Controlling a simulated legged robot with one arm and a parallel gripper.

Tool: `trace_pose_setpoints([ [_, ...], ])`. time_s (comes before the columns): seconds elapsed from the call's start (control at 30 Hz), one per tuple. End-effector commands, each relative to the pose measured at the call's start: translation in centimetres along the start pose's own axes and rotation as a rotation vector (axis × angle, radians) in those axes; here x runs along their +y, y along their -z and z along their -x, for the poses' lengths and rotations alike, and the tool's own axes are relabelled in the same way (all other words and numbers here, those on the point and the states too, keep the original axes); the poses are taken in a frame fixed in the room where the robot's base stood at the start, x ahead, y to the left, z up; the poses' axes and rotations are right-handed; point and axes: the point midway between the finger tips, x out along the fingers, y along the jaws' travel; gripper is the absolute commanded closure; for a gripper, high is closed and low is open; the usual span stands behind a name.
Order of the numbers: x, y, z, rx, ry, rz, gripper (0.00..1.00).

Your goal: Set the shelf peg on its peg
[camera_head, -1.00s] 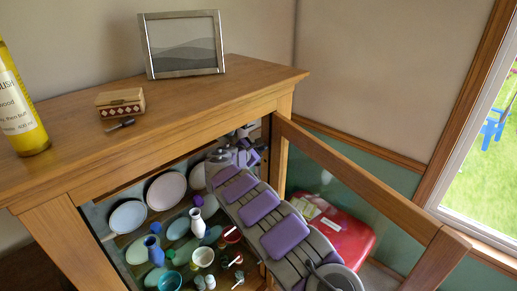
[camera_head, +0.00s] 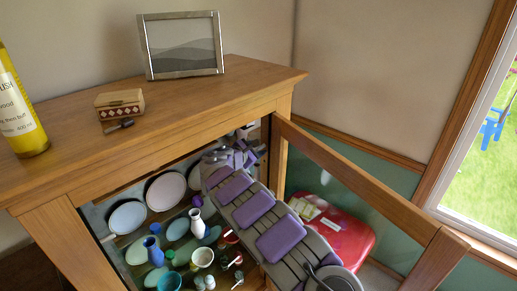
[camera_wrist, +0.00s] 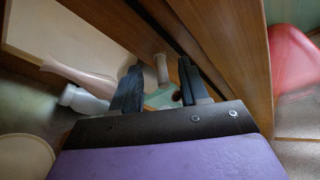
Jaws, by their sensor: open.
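In the wrist view my gripper (camera_wrist: 160,82) is open, with one dark finger on each side of a short pale cylinder (camera_wrist: 161,68), which looks like the shelf peg. It stands close to a wooden cabinet panel (camera_wrist: 215,45); I cannot tell whether it is seated in it. A visible gap separates it from the fingers. In the head view my arm reaches into the wooden cabinet (camera_head: 150,150) through its open front, and the arm hides the peg and fingertips.
The cabinet's glass door (camera_head: 375,185) stands open to the right of my arm. A white vase (camera_head: 197,224), a blue vase (camera_head: 153,252), plates (camera_head: 165,190) and cups crowd the inside to the left. A red case (camera_head: 338,232) lies beyond the door.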

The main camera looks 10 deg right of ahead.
Motion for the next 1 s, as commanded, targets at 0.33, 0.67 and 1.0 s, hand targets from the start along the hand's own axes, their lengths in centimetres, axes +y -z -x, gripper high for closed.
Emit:
trace_pose_setpoints([
  [0.33,0.2,-0.2,6.7,-0.002,-0.002,0.002,0.55],
  [0.67,0.2,0.0,13.3,-0.001,-0.002,0.001,0.55],
  [1.0,0.0,0.1,15.6,0.000,0.002,0.001,0.55],
])
